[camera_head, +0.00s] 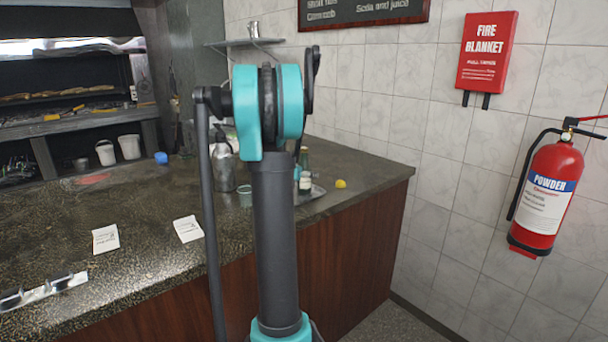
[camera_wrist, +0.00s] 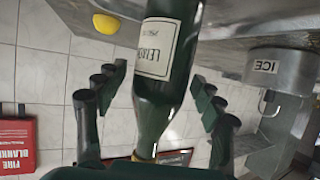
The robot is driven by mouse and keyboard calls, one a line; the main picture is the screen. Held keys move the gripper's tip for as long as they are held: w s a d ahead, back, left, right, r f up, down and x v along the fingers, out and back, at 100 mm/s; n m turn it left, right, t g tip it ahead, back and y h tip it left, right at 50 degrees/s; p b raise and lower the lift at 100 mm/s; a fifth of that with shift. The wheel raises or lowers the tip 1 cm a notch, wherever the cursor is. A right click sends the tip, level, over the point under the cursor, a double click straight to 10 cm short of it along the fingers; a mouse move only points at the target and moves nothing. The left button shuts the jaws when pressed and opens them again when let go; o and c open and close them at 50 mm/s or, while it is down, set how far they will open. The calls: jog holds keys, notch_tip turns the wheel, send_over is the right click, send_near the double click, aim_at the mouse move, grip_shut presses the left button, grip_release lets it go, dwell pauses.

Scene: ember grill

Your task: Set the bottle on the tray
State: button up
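A dark green bottle with a cream label (camera_wrist: 156,48) fills the middle of the wrist view, which is upside down, with its neck towards my palm. My gripper (camera_wrist: 160,92) is open around it, with gaps visible between the dark fingers and the glass on both sides. In the head view a green bottle (camera_head: 304,157) stands on the counter just right of my arm. A grey tray (camera_head: 316,193) shows partly beside my arm. My arm hides the gripper and part of the tray in the head view.
A yellow lemon (camera_head: 340,183) lies right of the tray on the dark counter (camera_head: 150,215). A metal container marked ICE (camera_wrist: 275,72) is near the bottle in the wrist view. A small cup (camera_head: 245,195) stands left of my arm. Two white cards lie on the counter's left part.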

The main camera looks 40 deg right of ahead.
jog(key=shift+a+r, duration=0.1)
jog(key=shift+r, duration=0.1)
jog(key=v, duration=1.1)
jog(key=shift+s+a, duration=0.25)
jog(key=shift+a, duration=0.05)
jog(key=shift+r, duration=0.1)
